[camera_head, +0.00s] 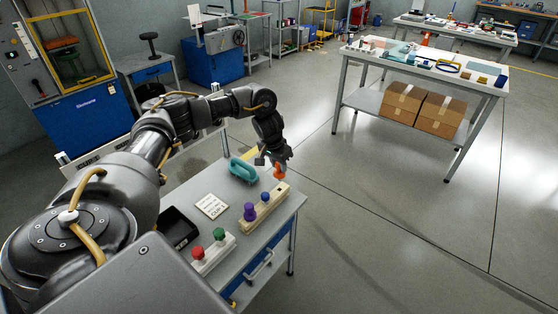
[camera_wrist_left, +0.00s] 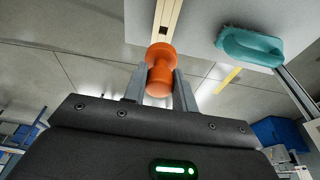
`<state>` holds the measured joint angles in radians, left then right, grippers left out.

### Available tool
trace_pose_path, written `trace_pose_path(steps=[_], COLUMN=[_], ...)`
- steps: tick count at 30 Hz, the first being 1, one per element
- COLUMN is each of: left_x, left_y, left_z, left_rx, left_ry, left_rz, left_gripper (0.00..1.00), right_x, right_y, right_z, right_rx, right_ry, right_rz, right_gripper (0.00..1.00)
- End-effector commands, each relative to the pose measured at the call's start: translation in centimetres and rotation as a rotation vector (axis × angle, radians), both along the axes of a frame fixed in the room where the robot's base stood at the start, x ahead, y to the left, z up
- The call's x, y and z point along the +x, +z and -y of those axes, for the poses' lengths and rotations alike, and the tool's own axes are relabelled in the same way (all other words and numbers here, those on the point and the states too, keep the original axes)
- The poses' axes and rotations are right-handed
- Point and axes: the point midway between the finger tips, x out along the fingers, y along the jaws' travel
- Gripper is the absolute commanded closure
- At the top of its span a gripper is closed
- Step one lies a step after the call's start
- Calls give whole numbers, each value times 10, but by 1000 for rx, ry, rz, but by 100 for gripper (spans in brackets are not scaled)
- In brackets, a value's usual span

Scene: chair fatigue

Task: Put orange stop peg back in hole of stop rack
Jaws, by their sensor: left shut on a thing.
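The orange stop peg (camera_head: 279,171) is held between the fingers of my left gripper (camera_head: 277,161), above the far end of a pale wooden rack (camera_head: 279,197). In the left wrist view the peg (camera_wrist_left: 159,70) sits upright-looking between the two grey fingers (camera_wrist_left: 159,86). The wooden rack (camera_wrist_left: 173,14) runs away behind it, with a dark hole visible in its top. I cannot tell whether the peg touches the rack. A blue peg (camera_head: 265,197) and a purple peg (camera_head: 250,211) stand in the rack nearer to me. My right gripper is not in view.
A teal handled tool (camera_head: 243,170) lies left of the rack. A white label card (camera_head: 211,206), a black tray (camera_head: 178,229) and a pale block (camera_head: 214,254) with red and green knobs share the bench. Open floor lies right of the bench.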

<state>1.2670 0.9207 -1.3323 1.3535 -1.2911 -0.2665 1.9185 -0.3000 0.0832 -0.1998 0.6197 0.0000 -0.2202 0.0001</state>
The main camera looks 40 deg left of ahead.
Motion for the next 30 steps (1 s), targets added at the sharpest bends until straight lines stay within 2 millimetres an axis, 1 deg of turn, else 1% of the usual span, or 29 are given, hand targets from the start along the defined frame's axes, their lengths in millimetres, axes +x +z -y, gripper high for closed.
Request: trace_pose_path(steps=[1, 3, 12, 30], left_x=[0, 0, 0, 0], left_y=[-8, -14, -33, -36], left_z=[0, 0, 0, 0], left_rx=[0, 0, 0, 0], left_ry=[0, 0, 0, 0], left_rz=[-1, 0, 0, 1], left_gripper=[92, 92, 92, 92], right_x=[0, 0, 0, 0], right_y=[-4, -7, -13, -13], right_z=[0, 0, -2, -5], right_rx=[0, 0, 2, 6], right_ry=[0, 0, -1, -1], right_rz=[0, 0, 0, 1], right_gripper=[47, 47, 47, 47])
